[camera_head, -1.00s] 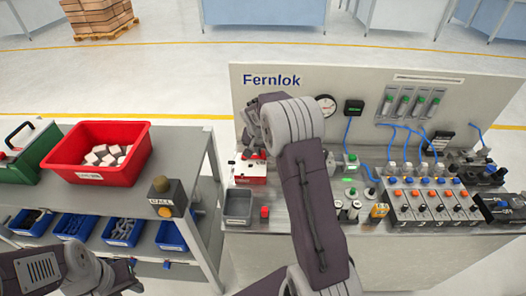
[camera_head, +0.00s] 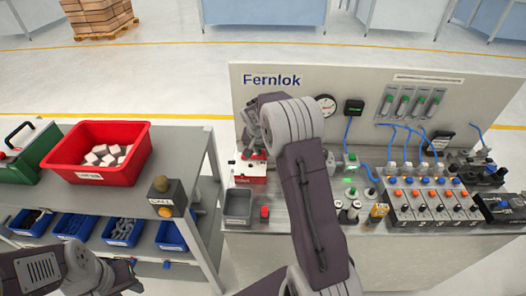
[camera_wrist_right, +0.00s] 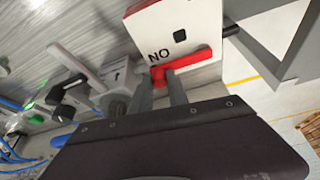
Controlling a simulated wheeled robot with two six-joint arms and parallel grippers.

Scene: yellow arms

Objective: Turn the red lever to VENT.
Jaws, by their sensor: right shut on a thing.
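The red lever (camera_wrist_right: 188,63) sits at the lower edge of a white plate (camera_wrist_right: 180,25) in the right wrist view. The letters "NO" show on the plate beside it; I see no VENT mark that I can read. My right gripper (camera_wrist_right: 163,80) is shut on the red lever, its two grey fingers reaching up to it. In the head view my right gripper (camera_head: 250,150) is over the red-and-white unit (camera_head: 250,177) at the left of the panel bench, mostly hidden by my arm. My left gripper (camera_head: 132,278) is low at the left, its jaws unclear.
A grey bin (camera_head: 238,204) and a red button (camera_head: 264,212) stand in front of the unit. To the right are blue hoses and a row of valves (camera_head: 425,205). A cart at left bears a red crate (camera_head: 60,152) and a dark box with knobs (camera_head: 163,197).

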